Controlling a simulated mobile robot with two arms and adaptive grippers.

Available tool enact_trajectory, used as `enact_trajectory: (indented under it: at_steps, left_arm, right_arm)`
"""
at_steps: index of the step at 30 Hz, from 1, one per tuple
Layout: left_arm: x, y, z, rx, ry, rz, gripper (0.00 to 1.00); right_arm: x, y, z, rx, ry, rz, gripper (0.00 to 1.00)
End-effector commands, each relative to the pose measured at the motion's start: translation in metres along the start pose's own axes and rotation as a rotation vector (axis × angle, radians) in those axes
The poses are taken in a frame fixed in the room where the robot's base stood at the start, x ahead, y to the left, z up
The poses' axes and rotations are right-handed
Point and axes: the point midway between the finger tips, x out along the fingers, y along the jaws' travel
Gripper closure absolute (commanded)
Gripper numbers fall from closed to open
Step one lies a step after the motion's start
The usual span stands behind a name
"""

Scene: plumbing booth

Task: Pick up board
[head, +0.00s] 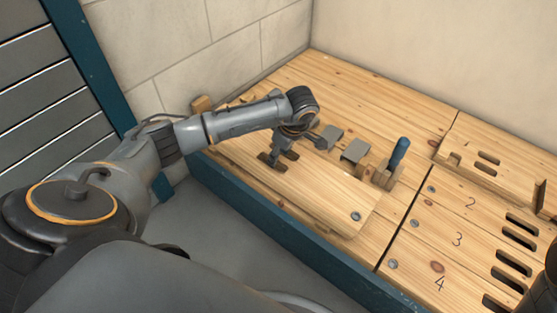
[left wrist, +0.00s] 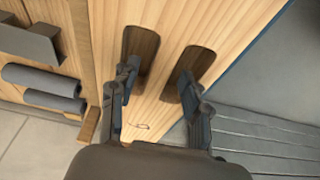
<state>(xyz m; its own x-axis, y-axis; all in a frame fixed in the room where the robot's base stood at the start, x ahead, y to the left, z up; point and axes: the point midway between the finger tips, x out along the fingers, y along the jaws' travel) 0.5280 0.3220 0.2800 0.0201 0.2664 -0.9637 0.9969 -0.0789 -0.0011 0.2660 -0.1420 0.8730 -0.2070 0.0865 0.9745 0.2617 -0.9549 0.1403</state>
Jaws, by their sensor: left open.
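The board (head: 325,195) is a long pale wooden plank lying flat along the front of the bench, with a round screw head near its right end. In the left wrist view the board (left wrist: 165,25) has two dark oblong slots side by side. My left gripper (head: 279,156) is over the board's far left part. In the left wrist view the open left gripper (left wrist: 158,78) has one finger at each slot. I cannot tell whether the fingertips are inside the slots. My right gripper is not in view.
Behind the board stand grey metal blocks (head: 354,151) and a blue-handled tool (head: 398,153). A blue bench edge (head: 275,232) runs along the front, with walls behind.

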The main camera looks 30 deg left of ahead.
Motion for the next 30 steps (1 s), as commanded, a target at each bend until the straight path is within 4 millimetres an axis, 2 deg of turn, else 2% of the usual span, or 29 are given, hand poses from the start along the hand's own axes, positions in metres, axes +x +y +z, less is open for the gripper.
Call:
enact_trajectory:
  at_steps: [8, 15, 30]
  left_arm:
    - [0.0024, 0.0002, -0.0004, 0.000, 0.000, 0.001, 0.53]
    - [0.0023, 0.0002, -0.0004, 0.000, 0.000, 0.001, 1.00]
    - [-0.0003, 0.0010, -0.0015, -0.002, 0.001, 0.003, 1.00]
  right_arm:
    - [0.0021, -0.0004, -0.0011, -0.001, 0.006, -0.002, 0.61]
    - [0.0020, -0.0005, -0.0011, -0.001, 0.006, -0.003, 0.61]
    - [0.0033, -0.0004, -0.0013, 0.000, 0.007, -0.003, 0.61]
